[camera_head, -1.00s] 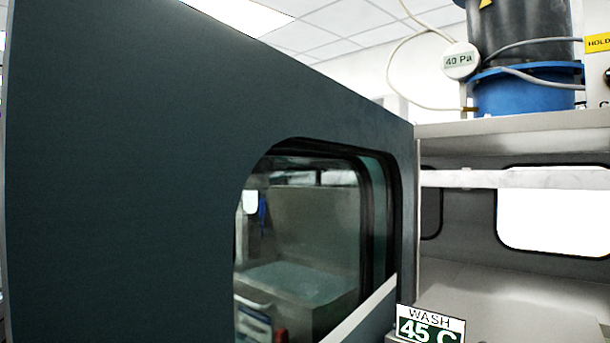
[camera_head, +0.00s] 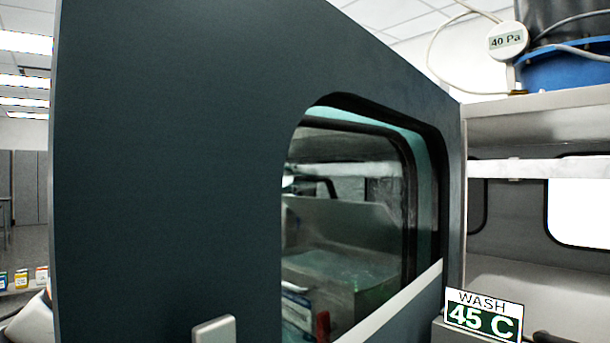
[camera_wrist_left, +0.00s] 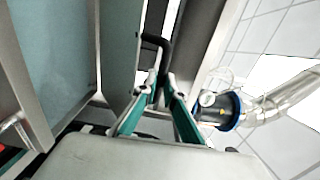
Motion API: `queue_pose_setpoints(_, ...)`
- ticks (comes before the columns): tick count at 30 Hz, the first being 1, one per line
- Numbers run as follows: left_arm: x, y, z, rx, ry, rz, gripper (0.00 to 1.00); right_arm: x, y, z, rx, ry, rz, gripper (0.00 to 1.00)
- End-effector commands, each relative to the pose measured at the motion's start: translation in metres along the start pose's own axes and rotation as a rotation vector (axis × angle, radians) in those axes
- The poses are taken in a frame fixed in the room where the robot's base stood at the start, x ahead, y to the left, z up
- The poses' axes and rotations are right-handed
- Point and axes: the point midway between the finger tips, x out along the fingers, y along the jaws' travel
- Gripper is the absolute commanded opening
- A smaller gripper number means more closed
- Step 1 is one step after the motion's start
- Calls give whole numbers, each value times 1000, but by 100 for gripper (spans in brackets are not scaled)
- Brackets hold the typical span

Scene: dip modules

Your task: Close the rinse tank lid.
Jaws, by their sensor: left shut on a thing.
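A large dark teal panel (camera_head: 170,170) with a rounded window fills the middle of the head view. I cannot tell if it is the rinse tank lid. A pale grey handle (camera_head: 214,330) is on its lower part. In the left wrist view, my left gripper (camera_wrist_left: 160,82) has its two green-sided fingers drawn together on a black bar handle (camera_wrist_left: 163,48). The handle is beside a grey-green panel (camera_wrist_left: 124,45). What the handle belongs to is not clear. My left gripper is hidden in the head view, and my right gripper is in neither view.
A "WASH 45 C" sign (camera_head: 484,314) stands right of the panel, before a grey cabinet (camera_head: 535,122). A "40 Pa" gauge (camera_head: 508,41) and a blue-based duct (camera_head: 565,70) are above. Small coloured boxes (camera_head: 22,279) lie at far left. The room behind shows at left.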

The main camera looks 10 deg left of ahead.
Motion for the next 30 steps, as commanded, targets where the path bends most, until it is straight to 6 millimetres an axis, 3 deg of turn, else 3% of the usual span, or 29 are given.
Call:
queue_pose_setpoints(1,6,14,-1,-10,5,25,0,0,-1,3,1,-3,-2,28)
queue_pose_setpoints(8,6,14,-2,-10,6,24,0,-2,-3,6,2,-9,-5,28)
queue_pose_setpoints(9,5,13,-2,-10,6,24,19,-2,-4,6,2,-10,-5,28)
queue_pose_setpoints(10,5,13,-2,-9,5,23,26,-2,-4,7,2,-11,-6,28)
queue_pose_setpoints(23,-3,5,0,-3,2,9,26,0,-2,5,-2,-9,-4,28)
queue_pose_setpoints(30,-42,5,0,-2,0,9,26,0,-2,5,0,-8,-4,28)
